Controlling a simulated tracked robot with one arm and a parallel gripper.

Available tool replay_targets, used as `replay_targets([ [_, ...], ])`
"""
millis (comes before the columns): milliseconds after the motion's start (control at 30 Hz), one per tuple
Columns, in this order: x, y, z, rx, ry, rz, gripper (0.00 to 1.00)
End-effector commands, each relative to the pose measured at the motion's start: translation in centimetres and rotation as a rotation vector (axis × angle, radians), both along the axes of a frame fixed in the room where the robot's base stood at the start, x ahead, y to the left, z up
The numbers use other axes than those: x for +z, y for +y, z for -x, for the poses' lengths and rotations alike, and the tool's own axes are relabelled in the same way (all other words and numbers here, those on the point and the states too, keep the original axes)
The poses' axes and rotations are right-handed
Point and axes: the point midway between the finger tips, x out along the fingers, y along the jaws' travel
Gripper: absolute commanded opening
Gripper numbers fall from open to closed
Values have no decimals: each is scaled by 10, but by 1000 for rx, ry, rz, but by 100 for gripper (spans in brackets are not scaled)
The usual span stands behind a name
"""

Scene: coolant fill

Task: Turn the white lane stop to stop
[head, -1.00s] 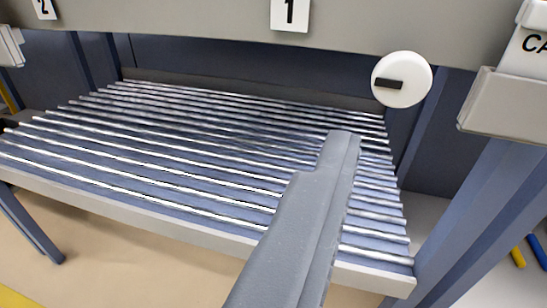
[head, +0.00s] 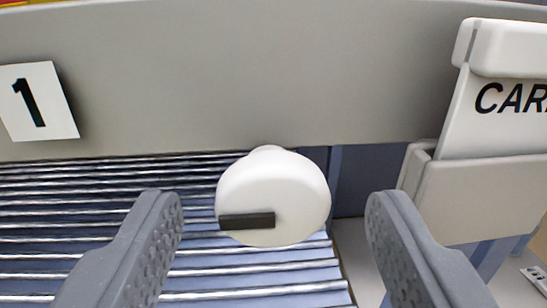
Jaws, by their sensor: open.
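The white lane stop (head: 290,185) is a round white knob mounted on the front of the grey beam, at the right end of the roller lane marked 1. A short dark bar (head: 247,221) on its face points to the left, roughly level. My gripper (head: 270,212) is open, with one finger on each side of the knob in the picture. Both fingers look apart from it, with a gap on each side. The gripper is empty.
The grey beam (head: 250,75) runs across above the rollers (head: 90,225) and carries a number 1 plate (head: 37,100). A grey holder (head: 470,195) with a white card (head: 500,105) stands close to the right of my right finger.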

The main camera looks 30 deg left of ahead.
Motion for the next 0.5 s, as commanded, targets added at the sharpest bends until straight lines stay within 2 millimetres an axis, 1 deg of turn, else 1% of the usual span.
replay_targets([
  [167, -1, 4, -8, -3, 2, 0, 58],
  [433, 0, 5, -9, -3, 1, 1, 58],
  [467, 0, 5, -9, -3, 1, 1, 56],
  [500, 0, 5, -9, -2, 1, 1, 44],
])
